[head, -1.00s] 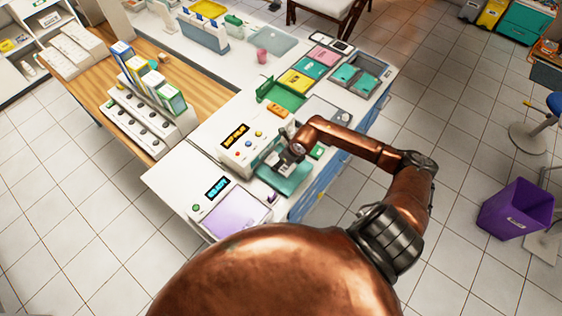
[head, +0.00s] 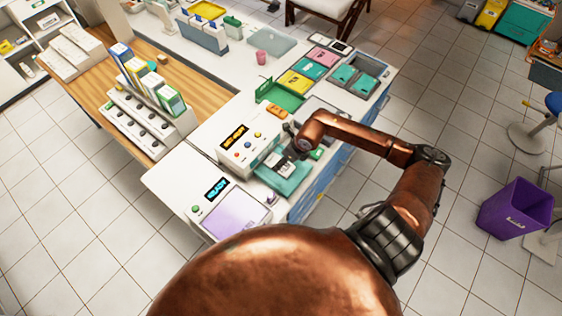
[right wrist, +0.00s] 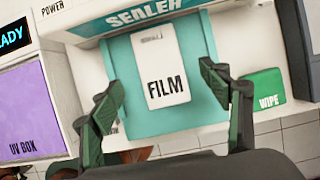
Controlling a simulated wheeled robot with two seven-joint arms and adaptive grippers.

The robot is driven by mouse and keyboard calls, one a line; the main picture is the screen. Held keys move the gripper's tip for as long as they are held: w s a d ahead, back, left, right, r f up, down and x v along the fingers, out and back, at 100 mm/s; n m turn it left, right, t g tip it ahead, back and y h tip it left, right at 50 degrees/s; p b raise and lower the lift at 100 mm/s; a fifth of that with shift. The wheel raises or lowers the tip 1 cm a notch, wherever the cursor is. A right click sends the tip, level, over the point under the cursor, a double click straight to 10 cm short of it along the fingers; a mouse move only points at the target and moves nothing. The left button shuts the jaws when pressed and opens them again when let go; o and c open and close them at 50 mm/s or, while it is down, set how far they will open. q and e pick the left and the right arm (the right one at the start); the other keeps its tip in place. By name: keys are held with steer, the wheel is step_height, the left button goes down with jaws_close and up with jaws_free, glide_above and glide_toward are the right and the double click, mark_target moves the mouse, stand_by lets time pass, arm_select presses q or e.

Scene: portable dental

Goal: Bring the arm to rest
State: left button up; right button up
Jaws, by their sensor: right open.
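My right gripper (head: 291,156) is open and empty. In the right wrist view its two fingers (right wrist: 164,88) stand apart on either side of a white card marked FILM (right wrist: 165,75). The card lies on a teal tray (right wrist: 127,110) in front of the machine marked SEALER (right wrist: 105,22), with no finger visibly gripping it. In the head view the sealer (head: 232,140) has a lit orange display and the teal tray (head: 292,182) shows below my gripper. My left gripper is not in view.
A UV box with a purple panel (right wrist: 25,110) is left of the sealer, its display reading READY. A green item marked WIPE (right wrist: 265,88) is at right. Green and yellow trays (head: 296,82) lie farther along the counter. A purple bin (head: 515,208) stands on open floor.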

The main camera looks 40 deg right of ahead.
steer(key=v, duration=0.7)
